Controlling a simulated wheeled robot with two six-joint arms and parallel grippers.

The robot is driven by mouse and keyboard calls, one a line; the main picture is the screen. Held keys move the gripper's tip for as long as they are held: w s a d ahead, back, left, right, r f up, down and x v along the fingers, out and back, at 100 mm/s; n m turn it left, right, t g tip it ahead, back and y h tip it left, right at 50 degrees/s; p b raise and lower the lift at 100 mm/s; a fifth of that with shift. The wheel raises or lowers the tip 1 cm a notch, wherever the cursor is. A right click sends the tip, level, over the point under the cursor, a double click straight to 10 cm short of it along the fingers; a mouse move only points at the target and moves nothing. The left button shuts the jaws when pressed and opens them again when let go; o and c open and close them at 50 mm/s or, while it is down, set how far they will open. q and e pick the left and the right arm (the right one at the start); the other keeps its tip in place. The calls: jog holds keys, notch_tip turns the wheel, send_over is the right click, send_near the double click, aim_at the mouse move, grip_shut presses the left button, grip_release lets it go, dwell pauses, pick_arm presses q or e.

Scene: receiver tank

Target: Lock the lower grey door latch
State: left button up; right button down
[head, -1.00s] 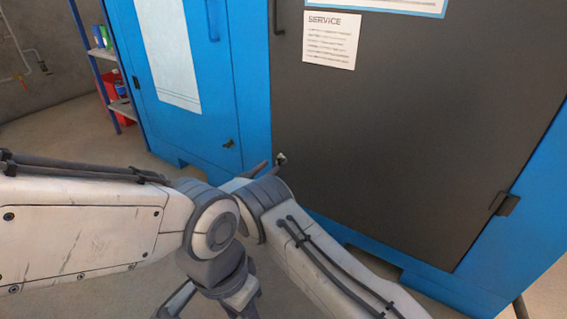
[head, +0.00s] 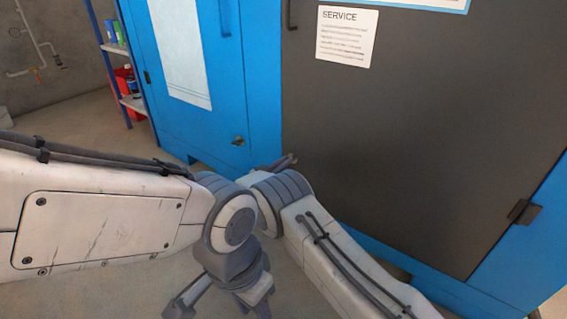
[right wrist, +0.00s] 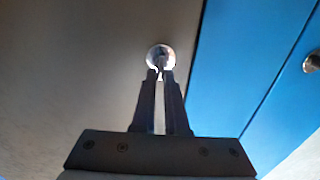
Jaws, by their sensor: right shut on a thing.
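The grey door (head: 430,120) is closed in its blue cabinet front. Its lower latch (right wrist: 160,51), a round silver piece with a small turning part, sits near the door's edge in the right wrist view. My right gripper (right wrist: 160,75) is shut on the latch's turning part, its fingers close together. In the head view the right gripper (head: 289,159) is at the door's lower left, and it hides most of the latch. My left gripper (head: 222,297) hangs low, fingers spread and empty, away from the door.
The blue door (head: 205,90) on the left has its own latch (head: 238,141), which also shows in the right wrist view (right wrist: 312,62). A hinge (head: 524,212) is at the grey door's right. A shelf (head: 118,65) stands far left. Floor on the left is clear.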

jog(key=m+p, duration=0.1)
jog(key=m, duration=0.4)
jog(key=shift+s+d+p, duration=0.15)
jog(key=shift+s+p, duration=0.05)
jog(key=shift+p, duration=0.2)
jog(key=m, duration=0.5)
jog(key=shift+s+d+f+p, duration=0.2)
jog(key=shift+f+p, duration=0.1)
jog(key=shift+p, duration=0.1)
jog(key=m, duration=0.3)
jog(key=shift+f+m, duration=0.2)
jog(key=shift+m, duration=0.2)
jog(key=shift+f+m, duration=0.2)
jog(key=shift+m, duration=1.7)
jog(key=c, duration=0.9)
grip_release()
jog(key=shift+d, duration=0.1)
jog(key=shift+c, duration=0.2)
